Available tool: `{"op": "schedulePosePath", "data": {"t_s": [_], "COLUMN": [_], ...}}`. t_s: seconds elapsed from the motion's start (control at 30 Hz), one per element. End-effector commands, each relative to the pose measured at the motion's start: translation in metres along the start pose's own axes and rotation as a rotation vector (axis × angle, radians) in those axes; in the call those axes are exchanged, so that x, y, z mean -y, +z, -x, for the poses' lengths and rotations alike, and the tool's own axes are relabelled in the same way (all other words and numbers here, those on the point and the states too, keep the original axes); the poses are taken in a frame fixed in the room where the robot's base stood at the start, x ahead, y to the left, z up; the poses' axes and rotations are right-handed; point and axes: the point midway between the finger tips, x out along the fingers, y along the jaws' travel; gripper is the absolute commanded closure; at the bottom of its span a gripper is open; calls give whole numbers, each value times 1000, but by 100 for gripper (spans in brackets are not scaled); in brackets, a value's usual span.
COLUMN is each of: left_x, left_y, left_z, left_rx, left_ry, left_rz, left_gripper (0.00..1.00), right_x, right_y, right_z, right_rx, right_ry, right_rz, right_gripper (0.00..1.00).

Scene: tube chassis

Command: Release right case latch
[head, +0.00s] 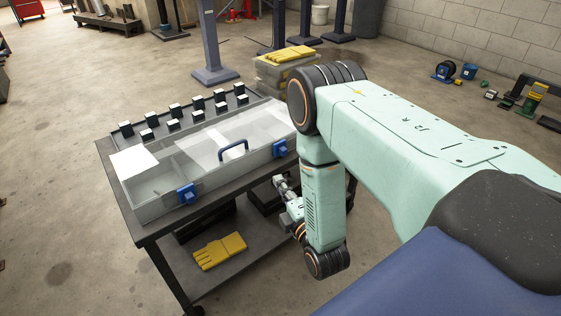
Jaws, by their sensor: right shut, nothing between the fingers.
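A grey case (220,169) with a clear lid and a blue handle (233,150) lies on the top of a dark cart. The right case latch (280,148) is blue and sits on the front wall near the right end. I cannot tell whether it is fastened. A matching left latch (187,194) is on the same wall. My right gripper (279,181) is shut and empty, just below the right latch and apart from it in the picture. My forearm partly hides it. My left gripper is not in view.
The cart (160,233) has a lower shelf with yellow gloves (220,251). Several small dark blocks with white tops (174,109) stand behind the case. A clear bin (284,75) with yellow gloves on top stands behind the cart. Floor left of the cart is open.

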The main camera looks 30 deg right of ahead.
Motion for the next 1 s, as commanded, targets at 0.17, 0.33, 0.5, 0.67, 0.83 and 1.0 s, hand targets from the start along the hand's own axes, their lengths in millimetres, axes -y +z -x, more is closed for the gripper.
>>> {"op": "schedulePosePath", "data": {"t_s": [0.17, 0.33, 0.5, 0.67, 0.83, 1.0], "left_x": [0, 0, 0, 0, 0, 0], "left_y": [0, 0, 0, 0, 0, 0], "left_z": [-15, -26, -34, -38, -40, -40], "left_rx": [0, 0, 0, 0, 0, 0], "left_ry": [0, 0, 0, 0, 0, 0], "left_rz": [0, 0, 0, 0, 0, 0], "left_gripper": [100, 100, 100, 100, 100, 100], "right_x": [2, 2, 2, 1, 1, 0], "right_y": [-1, -1, 14, 29, 37, 38], "right_z": [-35, -67, -83, -86, -88, -88], "right_rx": [0, -1, 5, 3, 1, 0], "right_ry": [6, 5, 1, 0, 0, -1], "right_rz": [0, 0, -1, -1, 0, 0], "right_gripper": [100, 100, 100, 100, 100, 100]}}
